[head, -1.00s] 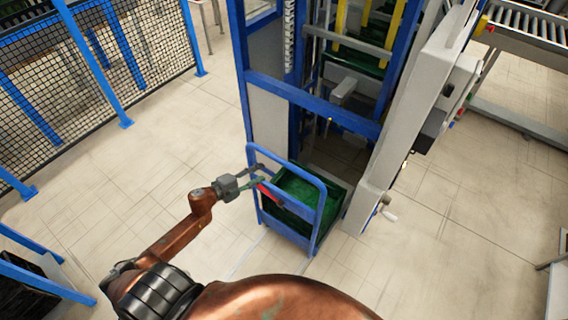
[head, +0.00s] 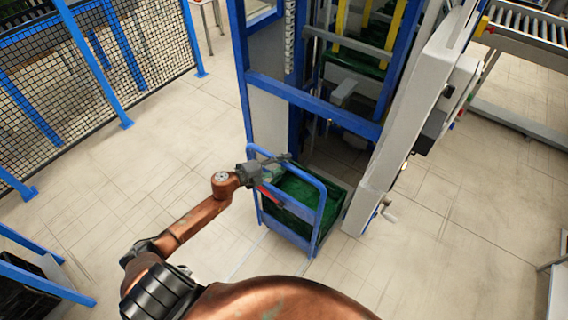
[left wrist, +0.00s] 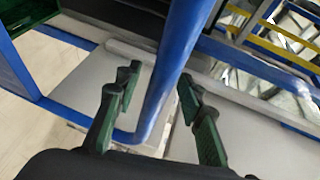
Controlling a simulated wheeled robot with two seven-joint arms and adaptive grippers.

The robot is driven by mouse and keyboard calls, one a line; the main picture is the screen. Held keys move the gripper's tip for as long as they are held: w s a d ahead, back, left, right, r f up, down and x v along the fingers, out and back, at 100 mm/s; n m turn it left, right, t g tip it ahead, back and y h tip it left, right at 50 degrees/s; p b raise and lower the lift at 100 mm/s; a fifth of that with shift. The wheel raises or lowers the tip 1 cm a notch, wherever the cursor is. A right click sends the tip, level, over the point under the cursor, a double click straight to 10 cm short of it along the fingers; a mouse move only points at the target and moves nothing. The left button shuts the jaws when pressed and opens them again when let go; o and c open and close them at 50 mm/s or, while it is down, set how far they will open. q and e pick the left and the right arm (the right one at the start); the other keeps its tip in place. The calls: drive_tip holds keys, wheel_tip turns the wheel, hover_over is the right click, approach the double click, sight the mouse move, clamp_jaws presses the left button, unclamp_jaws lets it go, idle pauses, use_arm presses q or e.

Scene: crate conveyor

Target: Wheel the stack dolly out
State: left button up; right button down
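The stack dolly (head: 321,213) is a blue tubular-handled cart with a green crate (head: 298,190) on it. It stands at the foot of the blue-framed lift. My left gripper (head: 278,164) is at the upper left of the dolly's handle. In the left wrist view the two green-padded fingers of my left gripper (left wrist: 158,106) are apart, with a blue tube (left wrist: 176,70) of the handle between them. A gap shows beside the tube, so the fingers are not closed on it. My right gripper is not in view.
The lift frame (head: 315,103) rises right behind the dolly. A grey machine panel with a crank (head: 388,214) stands close on its right. A mesh fence (head: 90,60) is at the far left. The floor (head: 130,175) left of the dolly is clear.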

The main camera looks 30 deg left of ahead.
use_arm(q)
clamp_jaws()
idle(0.3)
idle(0.4)
